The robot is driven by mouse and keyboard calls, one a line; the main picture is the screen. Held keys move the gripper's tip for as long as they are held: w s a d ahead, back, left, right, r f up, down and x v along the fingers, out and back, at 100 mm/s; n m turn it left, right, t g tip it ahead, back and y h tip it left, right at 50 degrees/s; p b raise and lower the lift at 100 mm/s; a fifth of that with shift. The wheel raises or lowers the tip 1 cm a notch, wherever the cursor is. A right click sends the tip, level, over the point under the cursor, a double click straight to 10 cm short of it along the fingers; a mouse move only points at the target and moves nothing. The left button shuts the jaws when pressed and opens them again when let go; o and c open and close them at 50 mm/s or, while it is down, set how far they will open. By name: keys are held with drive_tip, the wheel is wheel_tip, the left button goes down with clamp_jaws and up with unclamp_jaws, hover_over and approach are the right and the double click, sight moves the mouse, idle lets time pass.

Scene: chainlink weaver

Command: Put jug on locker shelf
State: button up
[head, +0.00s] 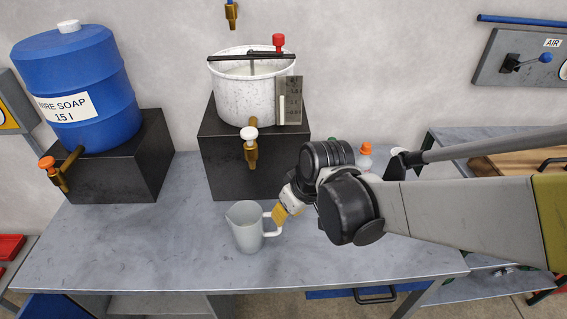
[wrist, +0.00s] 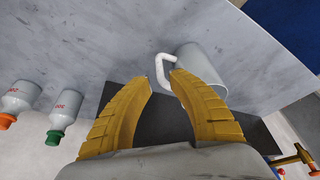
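The jug (head: 245,230) is a pale grey pitcher standing upright on the metal workbench, below the white bucket. Its handle points right, toward my gripper (head: 284,212). In the wrist view, the jug (wrist: 205,66) lies just beyond my yellow fingers (wrist: 162,78). The fingers are apart, with the white handle at the gap between their tips, close to the right fingertip. I cannot tell whether they touch it. No locker shelf can be made out in either view.
A blue soap barrel (head: 78,90) and a white bucket (head: 248,88) with taps stand on black blocks behind the jug. Bottles with orange (wrist: 18,100) and green (wrist: 66,112) caps stand to the gripper's side. The workbench (head: 130,245) is clear left of the jug.

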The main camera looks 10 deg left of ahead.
sight(279, 229)
drive_tip(key=b+x, duration=0.2)
drive_tip(key=x, duration=0.6)
drive_tip(key=shift+b, duration=0.4)
drive_tip(key=shift+r, duration=0.1)
clamp_jaws()
